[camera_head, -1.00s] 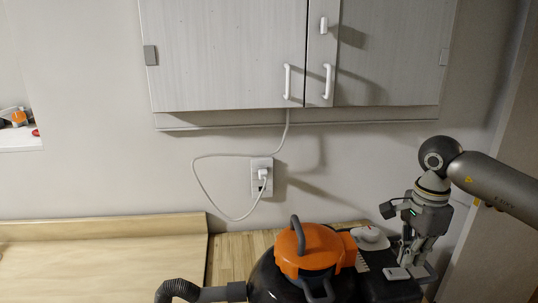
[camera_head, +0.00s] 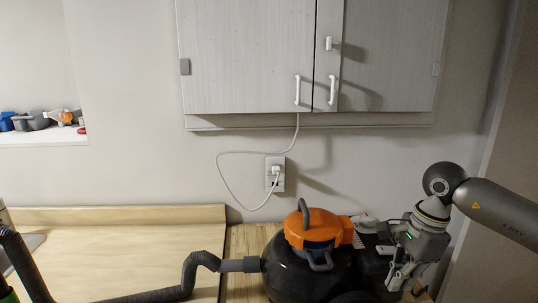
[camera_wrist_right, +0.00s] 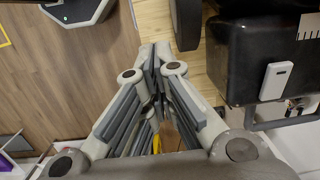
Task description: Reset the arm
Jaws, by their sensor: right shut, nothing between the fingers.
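My right gripper (camera_head: 397,282) hangs from my right arm, which comes in from the right in the head view. It points down beside the black box behind the orange-and-black vacuum cleaner (camera_head: 320,228). In the right wrist view its fingers (camera_wrist_right: 153,55) are together with nothing between them. My left gripper is not in view.
A wooden counter (camera_head: 120,250) runs along the wall, with a black hose (camera_head: 195,265) across it. A white plug sits in a wall outlet (camera_head: 275,175), its cord hanging. A cabinet (camera_head: 240,60) is above. Wood floor (camera_wrist_right: 60,80) shows at the left of the wrist view.

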